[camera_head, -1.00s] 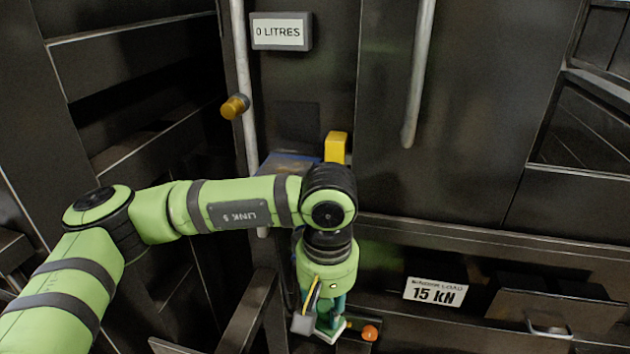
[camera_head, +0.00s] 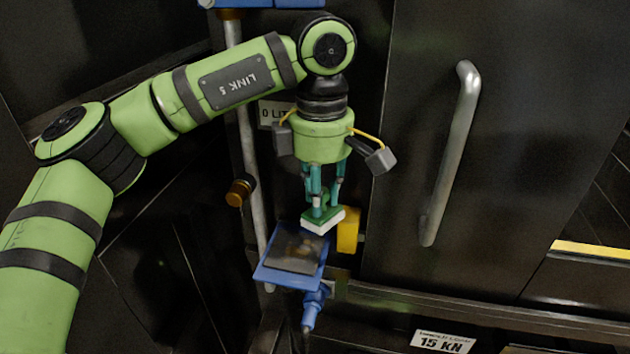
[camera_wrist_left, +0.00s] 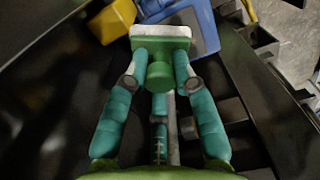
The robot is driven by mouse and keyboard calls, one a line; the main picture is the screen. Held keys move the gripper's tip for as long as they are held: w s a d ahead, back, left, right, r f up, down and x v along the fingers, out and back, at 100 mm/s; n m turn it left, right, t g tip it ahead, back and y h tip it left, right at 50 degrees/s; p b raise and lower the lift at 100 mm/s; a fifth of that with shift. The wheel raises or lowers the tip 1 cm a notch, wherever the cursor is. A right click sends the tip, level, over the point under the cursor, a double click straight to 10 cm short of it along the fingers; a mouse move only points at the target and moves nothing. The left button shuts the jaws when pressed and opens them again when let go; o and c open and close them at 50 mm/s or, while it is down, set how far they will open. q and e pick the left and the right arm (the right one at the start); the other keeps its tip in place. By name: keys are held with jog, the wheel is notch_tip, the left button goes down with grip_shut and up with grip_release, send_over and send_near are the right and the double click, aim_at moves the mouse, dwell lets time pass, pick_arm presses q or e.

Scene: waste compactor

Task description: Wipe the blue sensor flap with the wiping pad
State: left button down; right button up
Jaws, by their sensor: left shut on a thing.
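My left gripper (camera_head: 322,205) is shut on the wiping pad (camera_head: 323,219), a green block with a white underside. In the left wrist view, the teal fingers of the left gripper (camera_wrist_left: 160,75) hold the pad (camera_wrist_left: 161,36) by its green knob. The blue sensor flap (camera_head: 293,257) sticks out just below the pad, with a dark, dirty patch on its top face. The pad is over the flap's upper right edge; I cannot tell whether they touch. The flap (camera_wrist_left: 195,28) also shows just beyond the pad in the wrist view. My right gripper is not in view.
A yellow block (camera_head: 348,230) stands right beside the pad and flap. A brass knob (camera_head: 240,192) sits on the pipe at left. A blue fitting (camera_head: 313,305) hangs below the flap. A door handle (camera_head: 450,150) is at right.

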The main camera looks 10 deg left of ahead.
aim_at(319, 221)
pick_arm(q)
jog(key=f, duration=0.3)
jog(key=shift+s+a+f, duration=0.15)
jog(key=shift+s+f, duration=0.05)
jog(key=shift+s, duration=0.05)
jog(key=shift+w+f, duration=0.1)
jog(key=shift+f, duration=0.8)
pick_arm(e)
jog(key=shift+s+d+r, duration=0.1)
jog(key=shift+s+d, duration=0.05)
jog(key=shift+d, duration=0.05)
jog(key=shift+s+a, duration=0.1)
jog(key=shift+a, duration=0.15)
pick_arm(q)
jog(key=shift+f, duration=0.1)
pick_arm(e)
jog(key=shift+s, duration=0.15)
pick_arm(q)
jog(key=shift+f+b, duration=0.75)
jog(key=shift+b, duration=0.05)
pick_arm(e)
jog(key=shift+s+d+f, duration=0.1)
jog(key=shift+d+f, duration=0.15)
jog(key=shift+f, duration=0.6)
